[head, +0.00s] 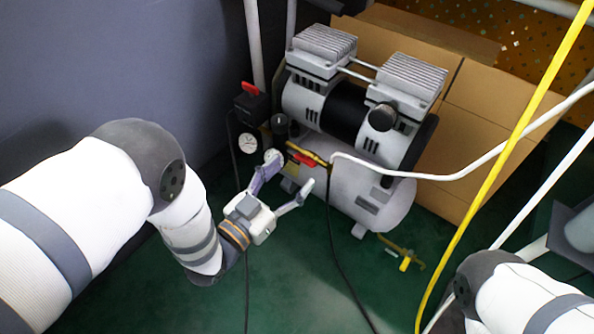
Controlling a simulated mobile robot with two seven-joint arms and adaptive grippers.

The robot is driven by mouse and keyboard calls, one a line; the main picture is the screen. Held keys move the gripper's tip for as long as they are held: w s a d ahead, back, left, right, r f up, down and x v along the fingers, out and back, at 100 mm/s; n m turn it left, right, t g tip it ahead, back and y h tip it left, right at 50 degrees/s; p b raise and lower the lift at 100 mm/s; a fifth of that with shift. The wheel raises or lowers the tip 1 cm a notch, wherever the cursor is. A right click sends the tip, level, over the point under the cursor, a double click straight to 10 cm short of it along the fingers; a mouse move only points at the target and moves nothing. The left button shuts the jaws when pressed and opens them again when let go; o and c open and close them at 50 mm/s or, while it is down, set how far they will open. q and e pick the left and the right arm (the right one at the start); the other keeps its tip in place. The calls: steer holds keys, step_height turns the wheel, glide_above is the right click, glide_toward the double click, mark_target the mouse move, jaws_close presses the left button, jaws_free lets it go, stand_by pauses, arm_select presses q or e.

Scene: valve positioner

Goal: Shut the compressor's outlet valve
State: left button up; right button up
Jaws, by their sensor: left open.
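The compressor (352,112) stands on the green floor, with two finned heads above a pale tank. Its outlet valve (318,158) is a small brass body with a red lever (301,156), at the tank's upper left where the white hose joins. The lever appears to lie roughly along the brass body, but it is too small to be sure of its angle. My left gripper (290,172) is open and empty, with its fingers spread just below and in front of the valve. I cannot tell whether it touches anything. My right gripper is out of view; only part of that arm shows at lower right.
A black box with a red switch (250,88) and a gauge (247,143) stand left of the valve. The white hose (440,176) and a yellow hose (500,174) cross the right. A cardboard box (487,125) is behind. A yellow-handled fitting (404,262) lies low right of the tank.

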mark_target(303, 162)
arm_select(q)
steer(key=b+x, duration=0.1)
steer(key=x, duration=0.2)
steer(key=shift+w, duration=0.2)
steer(key=shift+c, duration=0.3)
steer(key=c, duration=1.1)
